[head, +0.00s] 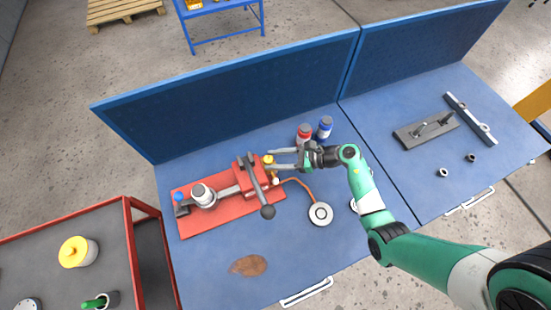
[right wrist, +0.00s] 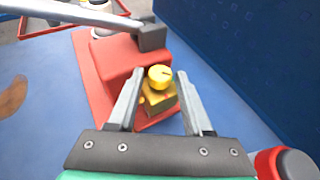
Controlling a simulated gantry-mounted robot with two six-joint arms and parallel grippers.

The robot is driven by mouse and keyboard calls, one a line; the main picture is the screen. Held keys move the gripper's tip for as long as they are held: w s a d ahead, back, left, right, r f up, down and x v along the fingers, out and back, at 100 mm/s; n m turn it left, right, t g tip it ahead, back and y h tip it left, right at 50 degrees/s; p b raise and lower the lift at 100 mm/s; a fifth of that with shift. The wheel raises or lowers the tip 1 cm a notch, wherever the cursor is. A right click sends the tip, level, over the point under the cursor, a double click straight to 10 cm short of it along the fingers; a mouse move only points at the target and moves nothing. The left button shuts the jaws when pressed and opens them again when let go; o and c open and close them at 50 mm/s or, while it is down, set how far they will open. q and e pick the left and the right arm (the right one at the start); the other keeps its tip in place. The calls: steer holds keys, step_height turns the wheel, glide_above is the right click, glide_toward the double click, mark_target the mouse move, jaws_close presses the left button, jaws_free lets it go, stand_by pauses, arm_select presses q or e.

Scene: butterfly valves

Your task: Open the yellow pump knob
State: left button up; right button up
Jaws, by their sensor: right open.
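The yellow pump knob (head: 268,159) sits at the right end of the red pump (head: 243,178) on its red base plate on the blue bench. In the right wrist view the knob (right wrist: 160,76) is a round yellow cap on a brass block (right wrist: 157,97). My right gripper (head: 272,159) comes in from the right, its fingers on either side of the knob. In the wrist view the gripper (right wrist: 160,92) is open, with gaps between both fingers and the knob. My left gripper is not in view.
A grey lever (head: 257,185) with a ball end rises over the pump. A red-capped bottle (head: 304,135) and a blue-capped bottle (head: 325,127) stand behind my gripper. An orange hose (head: 301,185) runs to a round gauge (head: 320,213). A blue back panel (head: 235,90) bounds the bench.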

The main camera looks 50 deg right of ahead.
steer(key=shift+c, duration=0.2)
jaws_close()
